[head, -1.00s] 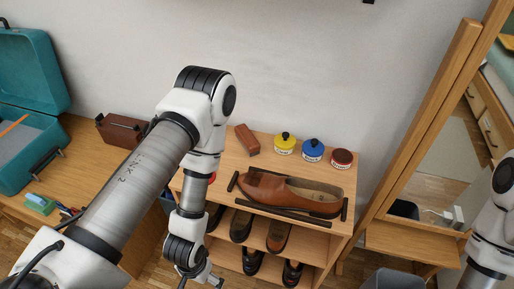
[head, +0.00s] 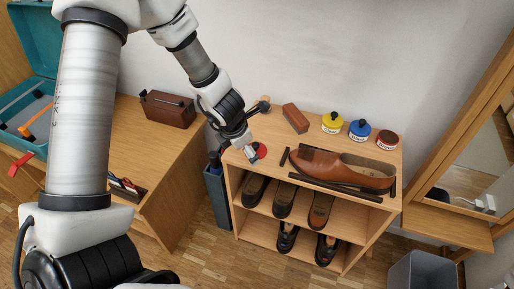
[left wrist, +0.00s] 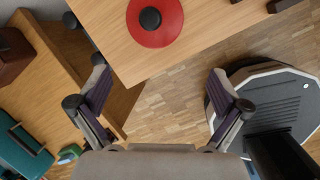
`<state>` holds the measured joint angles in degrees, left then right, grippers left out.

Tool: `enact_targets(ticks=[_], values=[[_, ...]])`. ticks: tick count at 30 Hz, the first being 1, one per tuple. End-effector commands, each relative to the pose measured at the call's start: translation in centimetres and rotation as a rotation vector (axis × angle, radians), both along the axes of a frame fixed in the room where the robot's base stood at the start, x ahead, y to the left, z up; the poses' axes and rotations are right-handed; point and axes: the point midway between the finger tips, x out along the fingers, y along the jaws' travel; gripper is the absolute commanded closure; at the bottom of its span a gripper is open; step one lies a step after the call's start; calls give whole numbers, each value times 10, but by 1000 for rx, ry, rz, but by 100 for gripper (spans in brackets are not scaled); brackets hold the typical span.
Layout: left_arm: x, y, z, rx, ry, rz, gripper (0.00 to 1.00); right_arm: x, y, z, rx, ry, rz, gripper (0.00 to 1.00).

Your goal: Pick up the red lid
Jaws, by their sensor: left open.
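The red lid (head: 262,150) lies flat on the top of the small wooden shelf, near its left end, partly hidden by my left gripper. In the left wrist view, the red lid (left wrist: 172,31) is a round disc with a black knob, near the shelf's edge and cut by the top of the picture. My left gripper (head: 251,157) is beside and above the lid in the head view. In the left wrist view, its two fingers (left wrist: 157,72) are spread wide with nothing between them, and the lid is beyond the fingertips. My right gripper is not in view.
The shelf top (head: 272,127) also holds a brown shoe (head: 340,170), a brown brush block (head: 295,118) and yellow (head: 332,123), blue (head: 359,130) and dark red (head: 387,140) tins. A wooden desk (head: 140,135) stands left, a mirror right, a grey bin (head: 420,272) below.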

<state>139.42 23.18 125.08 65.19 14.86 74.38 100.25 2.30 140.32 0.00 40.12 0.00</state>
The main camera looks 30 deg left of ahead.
Motion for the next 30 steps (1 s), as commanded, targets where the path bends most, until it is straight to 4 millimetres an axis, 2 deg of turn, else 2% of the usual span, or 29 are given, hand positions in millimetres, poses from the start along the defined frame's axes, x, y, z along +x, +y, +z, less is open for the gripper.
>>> enact_targets(ticks=[1, 3, 5, 14, 19, 26, 27, 30], values=[[10, 0, 13, -54, -34, 92, 0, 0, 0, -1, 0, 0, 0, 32], [19, 0, 27, -118, -65, 200, 0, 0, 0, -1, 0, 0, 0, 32], [24, 0, 30, -153, -78, 254, 0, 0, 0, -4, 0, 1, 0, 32], [38, -2, -6, -157, -78, 264, 0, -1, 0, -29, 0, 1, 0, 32], [50, -3, -37, -156, -77, 262, 0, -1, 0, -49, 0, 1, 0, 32], [53, -3, -38, -156, -78, 263, 0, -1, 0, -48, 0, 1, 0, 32], [53, -4, -38, -156, -78, 263, 4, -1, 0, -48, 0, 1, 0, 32], [53, -4, -38, -156, -78, 262, 35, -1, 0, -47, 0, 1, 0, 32]])
